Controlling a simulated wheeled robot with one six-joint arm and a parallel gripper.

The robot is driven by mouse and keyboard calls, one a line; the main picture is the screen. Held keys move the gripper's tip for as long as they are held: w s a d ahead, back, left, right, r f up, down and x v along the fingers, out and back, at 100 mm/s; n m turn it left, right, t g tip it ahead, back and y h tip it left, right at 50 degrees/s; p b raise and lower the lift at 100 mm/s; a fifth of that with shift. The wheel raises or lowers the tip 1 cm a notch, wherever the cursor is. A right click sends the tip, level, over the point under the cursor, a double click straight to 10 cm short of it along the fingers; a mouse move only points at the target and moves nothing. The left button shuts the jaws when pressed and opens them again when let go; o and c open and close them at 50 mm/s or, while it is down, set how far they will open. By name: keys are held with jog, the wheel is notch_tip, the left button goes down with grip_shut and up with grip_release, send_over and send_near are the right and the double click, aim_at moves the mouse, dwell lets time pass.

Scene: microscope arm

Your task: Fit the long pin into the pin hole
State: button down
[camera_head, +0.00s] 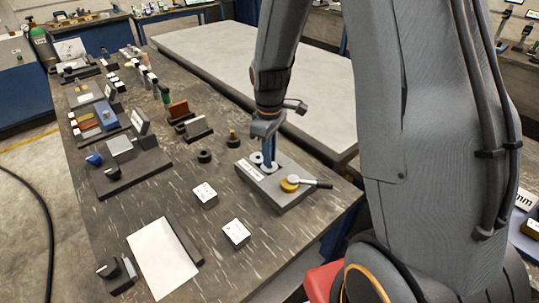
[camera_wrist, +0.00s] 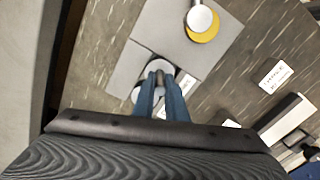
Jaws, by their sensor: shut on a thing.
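My gripper (camera_head: 268,152) points down over the right part of the dark table, at a grey block (camera_head: 268,189) with pale ring-shaped seats (camera_head: 257,157) on its top. In the wrist view the blue fingers (camera_wrist: 160,88) are shut on a small greyish end of the long pin (camera_wrist: 160,77). Most of the pin is hidden by the fingers. The fingertips are right over the pale rings (camera_wrist: 158,67) on the grey block (camera_wrist: 128,68). The pin hole itself is covered, and I cannot tell whether the pin is in it.
White-topped cubes (camera_head: 235,232), a black ring (camera_head: 205,156) and a brass-topped knob (camera_head: 232,137) stand nearby. A white sheet (camera_head: 161,258) lies at the front.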

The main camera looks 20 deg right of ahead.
jog(key=shift+f, duration=0.4)
jog(key=c, duration=1.8)
grip_release()
jog(key=shift+o, duration=0.2)
jog(key=shift+r, duration=0.1)
notch_tip(320, 180, up, 12)
jog(key=shift+f+b, duration=0.25)
jog(key=shift+b, duration=0.9)
jog(key=s+f+m, duration=0.2)
jog(key=s+m, duration=0.2)
jog(key=s, duration=0.3)
jog(key=s+f+m, duration=0.3)
jog(key=s+m, duration=0.2)
jog(key=s, duration=0.3)
jog(key=shift+t, duration=0.4)
jog(key=shift+f, duration=0.1)
